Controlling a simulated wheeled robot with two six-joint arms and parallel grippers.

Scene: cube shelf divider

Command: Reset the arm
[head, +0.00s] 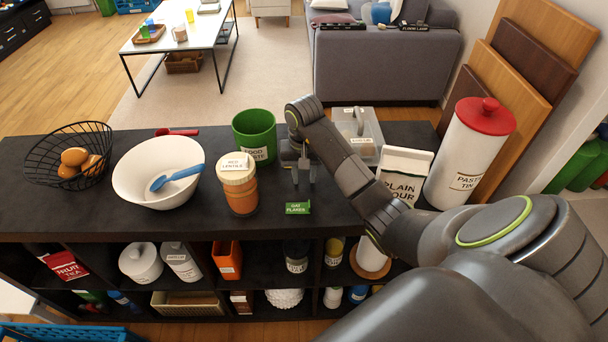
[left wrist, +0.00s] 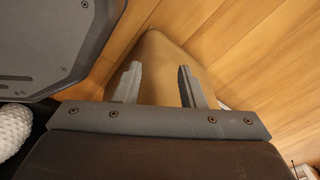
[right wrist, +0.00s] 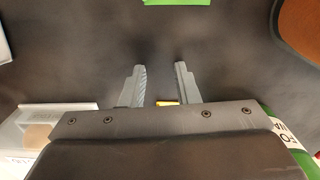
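My right gripper (head: 304,172) is over the dark shelf top (head: 90,205), between the red lentils jar (head: 241,190) and the clear lidded box (head: 358,132). A green oat flakes label (head: 297,208) lies just in front of it. In the right wrist view the right fingers (right wrist: 160,88) are apart with nothing held, and a small yellow-orange item (right wrist: 167,103) shows partly beyond them. My left gripper (left wrist: 163,85) shows only in the left wrist view. Its fingers are apart and empty, above a tan object (left wrist: 158,60) by the wood floor.
A green food waste bin (head: 254,134), a white bowl with a blue spoon (head: 140,182) and a wire basket (head: 50,165) stand to the left. A flour container (head: 404,170) and a red-lidded pasta tin (head: 462,160) stand right, near my arm.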

